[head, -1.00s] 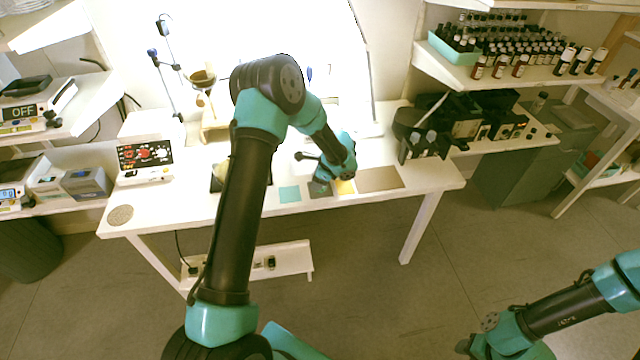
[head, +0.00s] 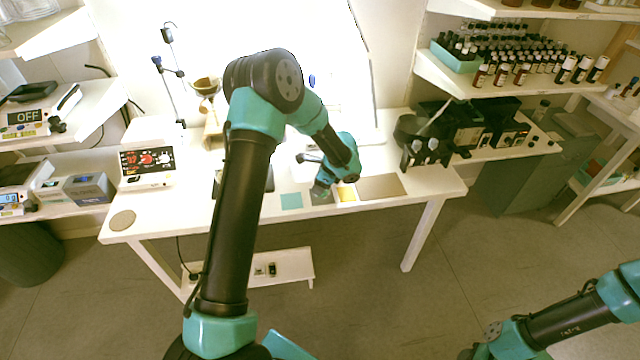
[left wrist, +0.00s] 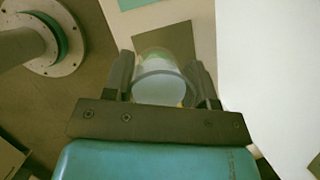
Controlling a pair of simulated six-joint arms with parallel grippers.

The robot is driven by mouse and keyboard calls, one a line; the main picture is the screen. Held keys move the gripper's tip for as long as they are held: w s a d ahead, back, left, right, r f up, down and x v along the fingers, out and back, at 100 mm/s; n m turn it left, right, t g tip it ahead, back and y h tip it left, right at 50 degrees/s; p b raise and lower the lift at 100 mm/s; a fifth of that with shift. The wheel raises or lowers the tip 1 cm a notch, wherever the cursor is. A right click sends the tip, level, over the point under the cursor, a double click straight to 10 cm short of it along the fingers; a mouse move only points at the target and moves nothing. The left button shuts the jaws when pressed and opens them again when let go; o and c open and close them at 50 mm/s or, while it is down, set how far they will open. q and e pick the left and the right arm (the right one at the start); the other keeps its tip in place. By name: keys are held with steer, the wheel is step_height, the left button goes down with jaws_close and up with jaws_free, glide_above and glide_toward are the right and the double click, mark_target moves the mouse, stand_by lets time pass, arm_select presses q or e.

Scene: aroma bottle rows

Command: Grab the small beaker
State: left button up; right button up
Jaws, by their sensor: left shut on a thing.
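A small clear glass beaker (left wrist: 160,82) sits between the dark fingers of my left gripper (left wrist: 162,76) in the left wrist view. The fingers touch it on both sides, shut on it. In the head view my left gripper (head: 320,189) is low over the white table (head: 430,183), by the coloured squares near the front edge; the beaker is hard to make out there. I cannot tell whether the beaker still touches the surface. My right arm shows at the lower right, but its gripper is not in view.
A control box with a red display (head: 146,160) stands left. Dark devices (head: 425,148) stand right. Bottles (head: 520,75) line the right shelf.

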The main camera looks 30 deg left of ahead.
arm_select(q)
steer(key=s+d+r, duration=0.1)
steer(key=s+d, duration=0.6)
steer(key=s, duration=0.5)
steer(key=shift+d+r, duration=0.2)
steer(key=shift+d, duration=0.05)
